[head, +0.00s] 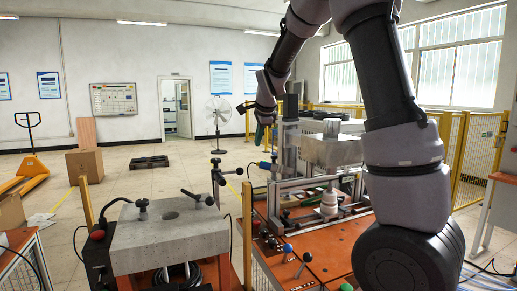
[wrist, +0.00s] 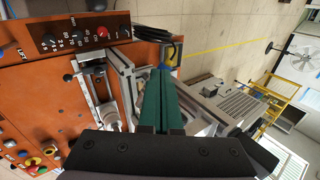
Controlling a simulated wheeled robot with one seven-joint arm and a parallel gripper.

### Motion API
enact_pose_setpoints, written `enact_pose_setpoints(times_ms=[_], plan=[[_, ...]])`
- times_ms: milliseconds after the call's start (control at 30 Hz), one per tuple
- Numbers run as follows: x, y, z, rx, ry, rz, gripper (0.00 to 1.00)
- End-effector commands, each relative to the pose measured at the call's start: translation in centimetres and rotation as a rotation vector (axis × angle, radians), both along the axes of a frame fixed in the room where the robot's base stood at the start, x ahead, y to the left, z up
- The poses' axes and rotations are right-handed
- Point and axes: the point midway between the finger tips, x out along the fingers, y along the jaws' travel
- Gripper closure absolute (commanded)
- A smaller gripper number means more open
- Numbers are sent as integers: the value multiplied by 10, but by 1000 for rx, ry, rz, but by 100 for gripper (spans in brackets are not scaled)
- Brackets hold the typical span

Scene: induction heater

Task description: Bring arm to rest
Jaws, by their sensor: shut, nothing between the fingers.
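My arm rises on the right of the head view, bends over at the top edge and comes down near the middle. My gripper (head: 259,136) hangs there, small and partly hidden, near the upright metal frame of the machine. In the wrist view my gripper (wrist: 161,74) shows two green fingers lying side by side, shut with nothing between them. The orange machine bench (wrist: 60,100) with its metal frame lies beyond the fingers. I cannot tell the exact gap between the fingertips and the frame.
The orange bench (head: 335,243) carries a metal rail fixture and levers. A grey block table (head: 165,240) stands at left. Yellow fencing (head: 478,150) runs behind at right. A fan (head: 219,115) stands at the back. The floor (head: 150,183) at middle left is mostly open.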

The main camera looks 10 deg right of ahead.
Motion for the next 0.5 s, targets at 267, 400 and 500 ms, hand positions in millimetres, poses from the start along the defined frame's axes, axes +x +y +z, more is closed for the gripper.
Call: enact_pose_setpoints(times_ms=[267,400,500], plan=[[-33,-16,26,-9,0,65,100],[-87,-38,53,-45,-15,213,100],[-134,-50,69,-92,-37,344,100]])
